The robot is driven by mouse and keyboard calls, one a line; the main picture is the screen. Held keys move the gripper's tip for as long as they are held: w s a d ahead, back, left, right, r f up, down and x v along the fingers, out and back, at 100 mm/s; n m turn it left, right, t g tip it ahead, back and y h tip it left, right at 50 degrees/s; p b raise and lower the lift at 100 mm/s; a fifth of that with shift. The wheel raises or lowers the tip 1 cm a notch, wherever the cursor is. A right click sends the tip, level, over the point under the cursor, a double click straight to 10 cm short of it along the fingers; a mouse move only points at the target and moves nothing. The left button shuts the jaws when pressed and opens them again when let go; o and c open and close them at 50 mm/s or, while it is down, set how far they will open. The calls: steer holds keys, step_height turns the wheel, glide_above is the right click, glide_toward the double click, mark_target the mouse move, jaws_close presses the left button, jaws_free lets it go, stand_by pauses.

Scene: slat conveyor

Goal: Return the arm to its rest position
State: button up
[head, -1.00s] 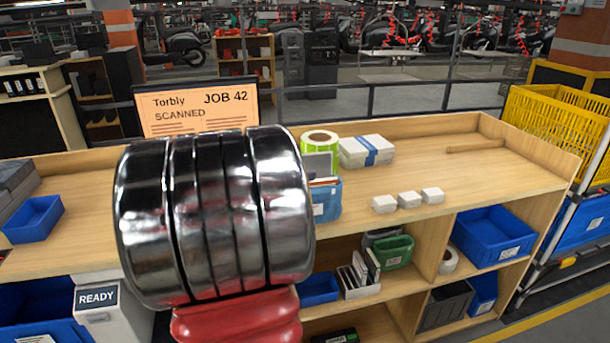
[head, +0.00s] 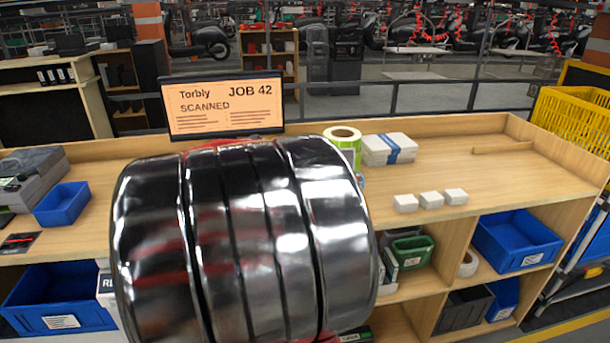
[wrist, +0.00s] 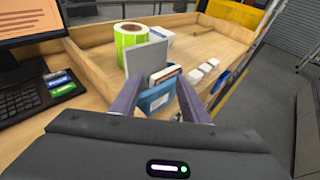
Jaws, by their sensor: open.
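My gripper (wrist: 160,105) shows in the wrist view with its two fingers apart. Nothing is held between them. Beyond the fingertips a blue bin (wrist: 156,96) holding upright cards or small boxes stands on the wooden bench. In the head view my shiny arm link fills the lower middle and hides the gripper and most of that bin.
The wooden bench (head: 490,185) carries a green-labelled roll (head: 342,140), white boxes with a blue band (head: 389,149), several small white boxes (head: 430,198) and a blue tray (head: 62,204). A screen (head: 222,104) reads "JOB 42 SCANNED". The bench's right part is largely clear.

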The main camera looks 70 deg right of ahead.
steer(key=shift+w, duration=0.1)
stand_by(0.4)
steer(key=shift+m, duration=0.3)
steer(key=s+a+f+m+y, duration=0.2)
steer(key=a+f+m+y, duration=0.1)
steer(key=a+f+m, duration=0.3)
steer(key=w+a+f+m+t+y, duration=0.1)
steer(key=w+a+f+m+y, duration=0.1)
steer(key=a+m, duration=0.3)
steer(key=w+a+f+m+t+y, duration=0.1)
steer(key=w+a+f+m+y, duration=0.15)
steer(key=a, duration=0.45)
steer(key=w+a+r+t+y, duration=0.1)
steer(key=w+a+t+y, duration=0.1)
steer(key=a, duration=0.9)
steer(key=w+a+r+t+y, duration=0.1)
steer(key=w+a+t+y, duration=0.1)
steer(key=a, duration=1)
steer(key=w+a+r+t+y, duration=0.1)
steer(key=w+a+t+y, duration=0.1)
steer(key=a, duration=0.9)
steer(key=shift+w+a+r+t, duration=0.4)
steer(key=shift+w+t, duration=0.5)
steer(key=shift+w, duration=0.2)
